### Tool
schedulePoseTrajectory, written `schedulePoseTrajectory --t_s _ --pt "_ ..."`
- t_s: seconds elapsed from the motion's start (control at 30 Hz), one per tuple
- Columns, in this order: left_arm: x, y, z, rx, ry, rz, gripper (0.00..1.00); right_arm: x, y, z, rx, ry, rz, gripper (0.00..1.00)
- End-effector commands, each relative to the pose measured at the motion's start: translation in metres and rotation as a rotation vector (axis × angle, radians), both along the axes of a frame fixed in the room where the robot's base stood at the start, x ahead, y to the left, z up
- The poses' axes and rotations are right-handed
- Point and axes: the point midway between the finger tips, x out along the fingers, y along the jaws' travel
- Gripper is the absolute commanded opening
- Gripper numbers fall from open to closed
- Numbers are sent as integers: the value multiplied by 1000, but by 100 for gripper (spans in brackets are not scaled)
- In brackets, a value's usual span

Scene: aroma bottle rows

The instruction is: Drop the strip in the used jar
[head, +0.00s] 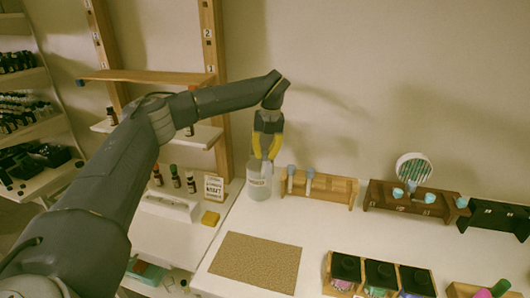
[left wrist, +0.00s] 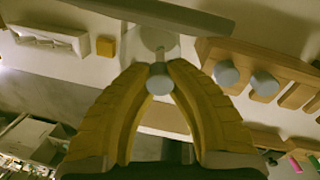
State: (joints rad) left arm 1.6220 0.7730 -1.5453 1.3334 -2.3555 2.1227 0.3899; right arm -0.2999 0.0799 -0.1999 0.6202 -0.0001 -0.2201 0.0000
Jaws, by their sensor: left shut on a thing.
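The used jar (head: 258,188) is a clear, whitish jar with a small label, standing upright on the white table by the wooden post. My left gripper (head: 264,157) points down right over the jar's mouth, with its yellow fingers closed together. In the left wrist view the gripper (left wrist: 160,72) is shut on the strip (left wrist: 158,80), whose round grey-blue end shows between the fingertips. The strip's pale shaft reaches toward the jar (left wrist: 150,38) beyond. I cannot tell whether its lower end is inside the mouth. My right gripper is not in view.
A wooden rack (head: 320,188) with grey-blue-topped pieces stands close to the jar's right. A yellow block (head: 210,219) and a small sign (head: 214,188) are at its left. A brown mat (head: 256,262) lies in front. Dark bottles (head: 174,176) stand on the left.

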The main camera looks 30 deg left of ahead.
Motion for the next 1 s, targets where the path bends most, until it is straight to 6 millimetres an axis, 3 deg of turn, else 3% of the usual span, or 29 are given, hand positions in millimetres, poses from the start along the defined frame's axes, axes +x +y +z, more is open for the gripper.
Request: schedulePoseTrajectory --t_s 0.2,0.23,0.43,0.77,1.0 --pt "0 0 0 0 0 0 0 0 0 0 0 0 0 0" --pt "0 0 0 0 0 0 19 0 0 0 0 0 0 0" --pt "0 0 0 0 0 0 42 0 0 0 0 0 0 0" --pt "0 0 4 1 -1 0 42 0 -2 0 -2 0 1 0" --pt "2 -4 36 0 -4 0 42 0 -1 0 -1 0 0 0"
